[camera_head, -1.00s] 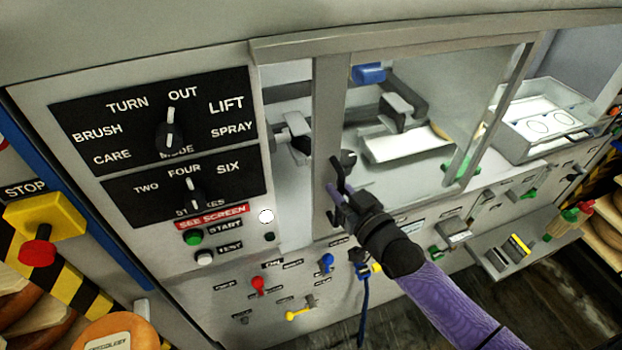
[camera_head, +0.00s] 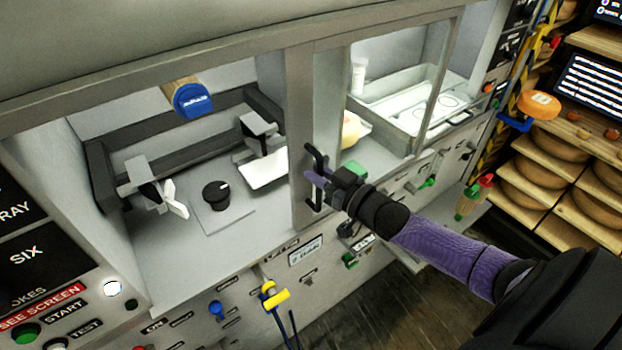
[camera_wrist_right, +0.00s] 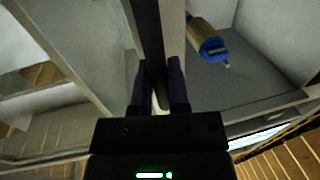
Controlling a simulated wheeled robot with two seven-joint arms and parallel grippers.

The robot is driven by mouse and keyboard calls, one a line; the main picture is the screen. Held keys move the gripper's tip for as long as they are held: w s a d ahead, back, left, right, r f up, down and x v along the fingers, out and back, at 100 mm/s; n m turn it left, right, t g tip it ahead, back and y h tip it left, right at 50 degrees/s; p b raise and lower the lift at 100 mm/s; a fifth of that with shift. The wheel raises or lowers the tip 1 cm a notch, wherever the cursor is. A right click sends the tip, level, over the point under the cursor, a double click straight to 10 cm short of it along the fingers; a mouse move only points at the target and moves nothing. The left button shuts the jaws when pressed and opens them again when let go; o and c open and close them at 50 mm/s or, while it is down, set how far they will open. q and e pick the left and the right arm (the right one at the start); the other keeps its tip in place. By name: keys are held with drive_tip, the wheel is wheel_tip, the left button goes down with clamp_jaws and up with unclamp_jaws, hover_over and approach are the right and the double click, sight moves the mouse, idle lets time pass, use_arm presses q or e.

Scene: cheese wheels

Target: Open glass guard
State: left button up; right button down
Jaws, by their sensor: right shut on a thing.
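The glass guard (camera_head: 301,110) is a grey-framed sliding pane on the front of the machine. It stands toward the right of the opening, and the left part of the opening is uncovered. My right gripper (camera_head: 318,184) is shut on the guard's dark upright handle (camera_head: 317,158). In the right wrist view the two fingers of my right gripper (camera_wrist_right: 163,90) sit on either side of the dark handle bar (camera_wrist_right: 150,38). My left gripper is in neither current view.
Inside the uncovered bay are a black knob (camera_head: 215,194), a clamp with a white wing grip (camera_head: 174,200) and a blue-ended cylinder (camera_head: 190,98). Controls line the front panel below. Shelves of cheese wheels (camera_head: 545,165) stand at the right.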

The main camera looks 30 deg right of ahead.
drive_tip(key=shift+d, duration=0.6)
drive_tip(key=c, duration=0.6)
unclamp_jaws()
drive_tip(key=shift+s, duration=0.1)
drive_tip(key=p+v, duration=0.1)
drive_tip(key=v, duration=0.8)
drive_tip(key=shift+s+d, duration=0.1)
drive_tip(key=shift+s, duration=0.25)
